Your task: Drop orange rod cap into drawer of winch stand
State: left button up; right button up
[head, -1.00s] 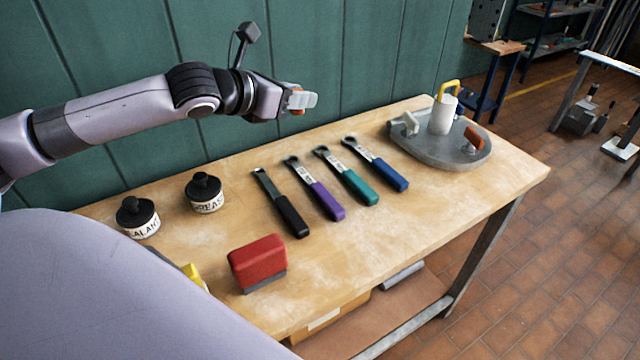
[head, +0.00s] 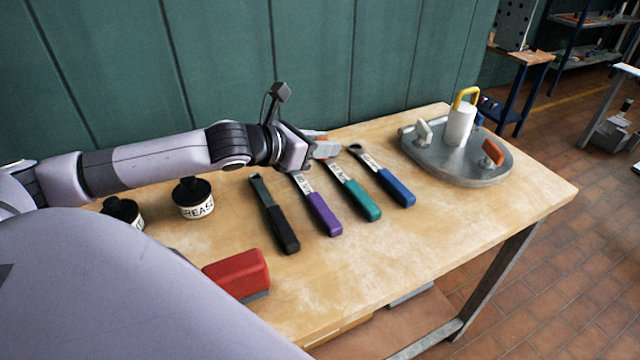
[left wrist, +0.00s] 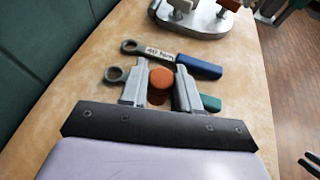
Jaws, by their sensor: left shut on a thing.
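My left gripper (head: 322,148) is shut on the orange rod cap (left wrist: 160,80). In the left wrist view the cap is a short orange cylinder between the two grey fingers. In the head view only a bit of orange shows at the fingertips, above the far ends of the purple and green wrenches. I cannot make out a winch stand or an open drawer for certain.
The wooden bench (head: 420,240) holds several wrenches, including a blue one (head: 385,180), a red block (head: 238,272) and black-lidded jars (head: 193,198). A grey round plate (head: 450,168) with a yellow-handled white cylinder stands at the right end. A green wall is behind.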

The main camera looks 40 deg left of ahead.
aim_at(321, 191)
pick_arm(q)
notch_tip(321, 191, down, 9)
jog(key=shift+r+b, duration=0.2)
jog(key=shift+b, duration=0.1)
jog(key=shift+f, duration=0.15)
jog(key=o, duration=1)
